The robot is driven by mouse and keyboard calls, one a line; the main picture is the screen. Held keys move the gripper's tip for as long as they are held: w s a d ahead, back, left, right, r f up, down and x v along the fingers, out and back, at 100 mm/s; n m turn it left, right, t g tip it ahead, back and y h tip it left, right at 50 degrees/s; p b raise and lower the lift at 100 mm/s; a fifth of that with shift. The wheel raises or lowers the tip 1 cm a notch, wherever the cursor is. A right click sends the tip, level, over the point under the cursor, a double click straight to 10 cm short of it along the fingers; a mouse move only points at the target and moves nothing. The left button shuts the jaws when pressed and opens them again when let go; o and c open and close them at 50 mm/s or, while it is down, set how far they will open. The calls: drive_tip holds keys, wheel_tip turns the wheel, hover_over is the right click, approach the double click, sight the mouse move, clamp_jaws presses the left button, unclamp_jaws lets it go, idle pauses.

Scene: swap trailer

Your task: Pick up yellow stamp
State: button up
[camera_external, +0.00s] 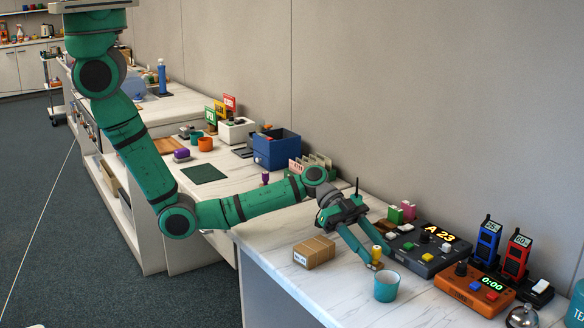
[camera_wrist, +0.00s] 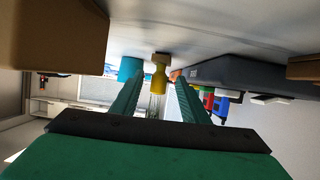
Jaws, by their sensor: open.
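The yellow stamp (camera_external: 376,252) stands on the white marbled counter beside a teal cup, with a yellow handle on a tan base. In the wrist view the yellow stamp (camera_wrist: 159,78) appears upside down between the fingertips. My gripper (camera_external: 377,258) is open and reaches down at the stamp, one finger on each side. In the wrist view my gripper (camera_wrist: 159,84) shows a gap around the stamp's handle. Whether either finger touches it cannot be told. The stamp's lower part is partly hidden by the fingers in the outside view.
The teal cup (camera_external: 386,287) stands close in front of the stamp. A cardboard box (camera_external: 314,253) lies to the left. A dark console (camera_external: 420,262) is close on the right, with an orange timer box (camera_external: 470,298) beyond. Clear counter lies left of the cup.

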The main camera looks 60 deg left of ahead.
sight(379, 258)
drive_tip(key=shift+x, duration=2.95)
drive_tip(key=shift+s, duration=0.1)
clamp_jaws()
